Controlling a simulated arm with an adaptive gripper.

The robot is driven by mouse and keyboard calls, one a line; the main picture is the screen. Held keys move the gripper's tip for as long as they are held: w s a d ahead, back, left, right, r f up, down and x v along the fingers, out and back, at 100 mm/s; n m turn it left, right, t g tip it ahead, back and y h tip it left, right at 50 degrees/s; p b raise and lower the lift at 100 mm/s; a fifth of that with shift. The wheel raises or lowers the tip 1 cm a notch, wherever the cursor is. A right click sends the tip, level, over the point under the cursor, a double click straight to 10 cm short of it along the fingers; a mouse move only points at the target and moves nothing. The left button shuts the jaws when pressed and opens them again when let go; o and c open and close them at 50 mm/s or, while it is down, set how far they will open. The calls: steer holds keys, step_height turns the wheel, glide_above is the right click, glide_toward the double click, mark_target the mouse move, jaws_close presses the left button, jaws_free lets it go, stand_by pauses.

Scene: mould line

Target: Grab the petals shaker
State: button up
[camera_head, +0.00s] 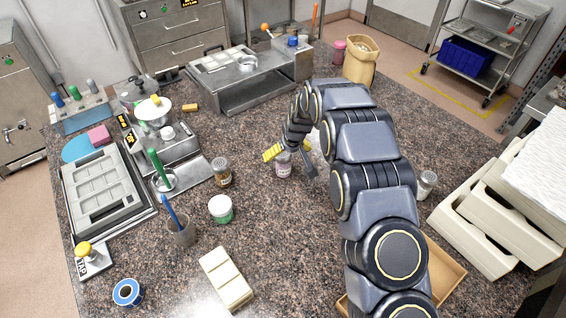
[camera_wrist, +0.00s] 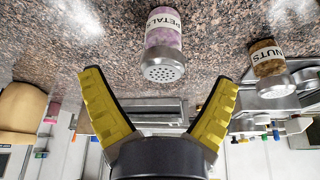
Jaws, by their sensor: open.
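The petals shaker (camera_wrist: 163,42) is a clear jar of pinkish-purple bits with a white PETALS label and a perforated metal cap. In the wrist view it is at top centre, beyond the fingertips and roughly in line with the gap between them. In the head view the petals shaker (camera_head: 283,165) stands upright on the counter, right by my gripper. My gripper (camera_wrist: 160,78) is open and empty, with yellow-padded fingers spread wide. In the head view my gripper (camera_head: 290,160) is at the shaker, and part of it is hidden by my arm.
A shaker labelled NUTS (camera_wrist: 267,62) stands to the right in the wrist view; in the head view a brown-filled shaker (camera_head: 221,171) stands left of the petals. A green-banded jar (camera_head: 220,209) is nearer. Another shaker (camera_head: 426,184) is right of my arm. The speckled counter (camera_head: 270,215) is clear in front.

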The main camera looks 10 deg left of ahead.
steer(key=x, duration=0.5)
steer(key=shift+a, duration=0.2)
steer(key=shift+r, duration=0.1)
steer(key=c, duration=1.2)
